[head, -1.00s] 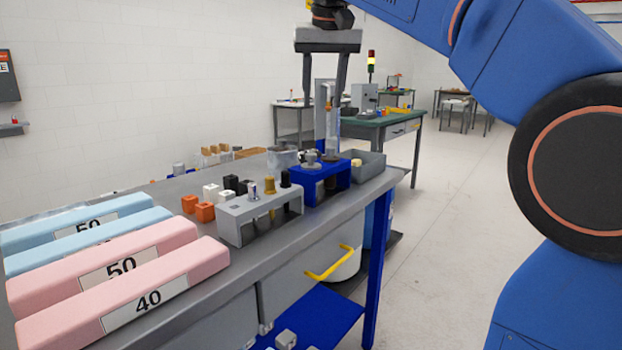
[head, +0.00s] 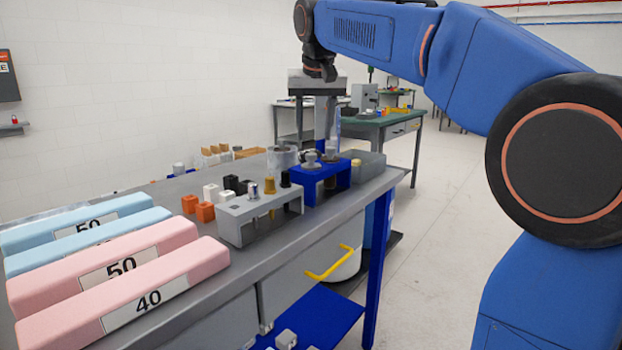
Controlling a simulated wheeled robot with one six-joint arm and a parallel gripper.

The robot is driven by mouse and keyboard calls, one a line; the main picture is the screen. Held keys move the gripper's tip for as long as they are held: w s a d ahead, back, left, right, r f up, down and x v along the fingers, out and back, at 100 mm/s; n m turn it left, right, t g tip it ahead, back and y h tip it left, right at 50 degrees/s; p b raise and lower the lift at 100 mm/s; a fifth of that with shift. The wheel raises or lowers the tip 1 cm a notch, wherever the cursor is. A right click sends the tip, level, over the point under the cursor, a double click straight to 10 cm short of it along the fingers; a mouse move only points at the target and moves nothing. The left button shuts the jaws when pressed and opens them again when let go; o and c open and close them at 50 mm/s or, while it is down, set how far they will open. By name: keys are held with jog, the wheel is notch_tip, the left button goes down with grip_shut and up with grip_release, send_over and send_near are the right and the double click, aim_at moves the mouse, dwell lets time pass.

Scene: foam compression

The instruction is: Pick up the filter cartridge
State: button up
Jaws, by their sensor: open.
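My gripper (head: 320,132) is open. It hangs from my arm over the far right part of the grey workbench (head: 160,310), above and behind the blue stand (head: 326,182). Its fingers overlap grey upright parts behind it, so the tips are hard to make out. No part is clearly labelled as the filter cartridge. A pale cylinder (head: 282,158) behind the stands may be it, but I cannot be sure. Small metal knobbed parts (head: 311,160) sit on the blue stand. I see nothing held between the fingers.
A grey stand (head: 262,212) holds several small plugs. Orange (head: 204,212), white and black blocks stand behind it. Pink (head: 120,310) and blue foam bars lie on the left. A grey bin (head: 360,168) stands at the bench's right end. Floor on the right is open.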

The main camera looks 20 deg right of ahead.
aim_at(311, 154)
jog(key=shift+s+x, duration=0.2)
jog(key=shift+x, duration=2.8)
jog(key=shift+a, duration=0.2)
jog(key=shift+c, duration=0.6)
grip_shut()
